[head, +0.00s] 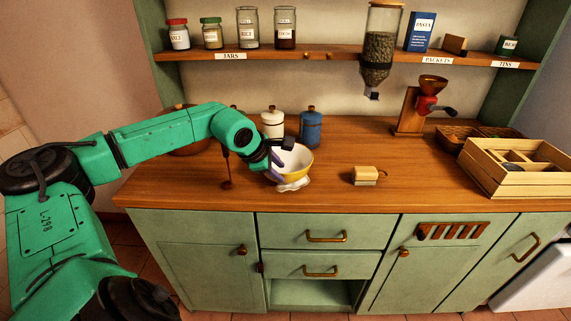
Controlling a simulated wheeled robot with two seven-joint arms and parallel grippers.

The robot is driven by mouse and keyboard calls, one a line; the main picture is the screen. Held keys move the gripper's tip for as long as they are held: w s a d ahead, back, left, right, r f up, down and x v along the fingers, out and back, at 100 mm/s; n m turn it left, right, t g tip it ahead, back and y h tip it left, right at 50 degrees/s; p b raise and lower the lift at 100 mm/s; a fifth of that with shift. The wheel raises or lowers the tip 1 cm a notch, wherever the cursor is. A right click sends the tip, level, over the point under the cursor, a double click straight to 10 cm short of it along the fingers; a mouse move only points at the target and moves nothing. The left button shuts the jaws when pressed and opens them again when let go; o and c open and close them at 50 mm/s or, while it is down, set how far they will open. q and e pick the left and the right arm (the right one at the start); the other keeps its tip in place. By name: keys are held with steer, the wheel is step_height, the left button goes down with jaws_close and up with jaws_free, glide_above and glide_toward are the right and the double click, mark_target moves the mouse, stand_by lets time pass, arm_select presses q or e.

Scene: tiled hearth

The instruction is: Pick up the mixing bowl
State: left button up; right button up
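The mixing bowl (297,163) is yellow outside and white inside. It is on the wooden counter, a little left of the middle, and looks tilted with its opening partly toward me. Something white shows under it, perhaps its foot or a cloth. My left gripper (275,166) is at the bowl's left side. One purplish finger shows over the inside near the rim and another lower, outside the wall. I cannot tell whether they press on the wall. The gripper hides the bowl's left edge. My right gripper is not in view.
A small wooden block-like item (365,176) lies right of the bowl. White (272,123) and blue (310,128) canisters stand behind it. A grinder (411,110) and a divided wooden crate (512,178) are farther right. A shelf (330,54) with jars and a hanging dispenser (378,55) is above.

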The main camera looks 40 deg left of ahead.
mark_target(285, 175)
arm_select(q)
steer(key=shift+w+d+f+p, duration=0.25)
steer(key=shift+w+f+p, duration=0.15)
steer(key=shift+p, duration=0.1)
steer(key=p+x, duration=0.1)
steer(key=x, duration=0.2)
steer(key=shift+w+f, duration=0.15)
steer(key=shift+f, duration=0.25)
steer(key=shift+w+f, duration=0.1)
steer(key=shift+f, duration=0.1)
steer(key=shift+r, duration=0.1)
jaws_close()
stand_by(0.3)
